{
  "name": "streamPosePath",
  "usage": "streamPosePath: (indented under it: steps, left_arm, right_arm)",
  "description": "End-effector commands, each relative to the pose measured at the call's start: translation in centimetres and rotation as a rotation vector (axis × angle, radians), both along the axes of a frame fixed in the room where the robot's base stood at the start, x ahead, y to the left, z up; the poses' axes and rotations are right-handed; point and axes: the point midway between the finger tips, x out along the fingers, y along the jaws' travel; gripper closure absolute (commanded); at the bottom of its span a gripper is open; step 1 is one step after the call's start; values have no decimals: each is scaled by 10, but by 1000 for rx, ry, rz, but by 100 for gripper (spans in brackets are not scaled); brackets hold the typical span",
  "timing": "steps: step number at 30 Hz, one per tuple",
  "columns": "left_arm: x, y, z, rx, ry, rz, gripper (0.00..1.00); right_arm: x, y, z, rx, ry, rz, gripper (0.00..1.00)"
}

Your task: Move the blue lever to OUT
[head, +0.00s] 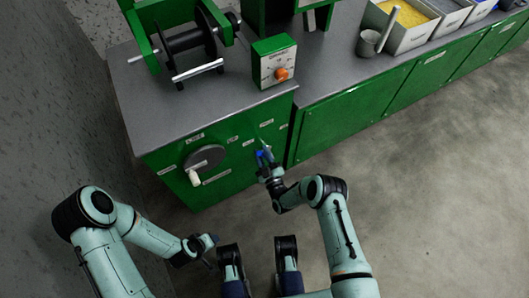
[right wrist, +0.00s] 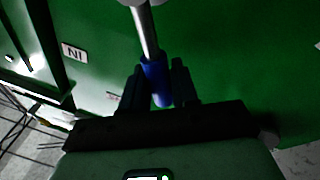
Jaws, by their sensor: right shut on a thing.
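The blue lever (right wrist: 157,82) has a metal rod with a blue grip at its end. It stands out from the front of the green cabinet (head: 225,165). My right gripper (right wrist: 160,88) is shut on the blue grip, with one dark finger on each side of it. In the head view the right gripper (head: 267,164) is at the cabinet front and the blue grip (head: 260,154) shows only as a small patch. An IN label (right wrist: 74,52) is left of the lever in the right wrist view. I cannot make out an OUT label. My left gripper (head: 208,243) is low and away from the cabinet; its fingers are unclear.
A grey hand wheel with a white knob (head: 195,177) is on the cabinet front, left of the lever. A control box with an orange knob (head: 281,74) and a reel (head: 187,40) stand on the grey worktop (head: 143,105). The floor at right is clear.

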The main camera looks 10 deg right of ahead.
Motion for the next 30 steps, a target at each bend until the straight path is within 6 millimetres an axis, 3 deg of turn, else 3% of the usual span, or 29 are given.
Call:
streamPosePath:
  steps: [17,18,19,30]
  left_arm:
    - [2,1,-1,2,-5,2,46]
    - [2,1,-1,2,-4,1,46]
    - [2,1,-1,2,-4,1,46]
    - [0,0,2,0,1,0,46]
  right_arm:
    - [-2,2,-4,-35,-6,2,100]
    - [-2,3,-4,-35,-6,2,61]
    - [-2,2,-4,-35,-6,2,52]
    - [-5,1,-3,-30,-7,0,52]
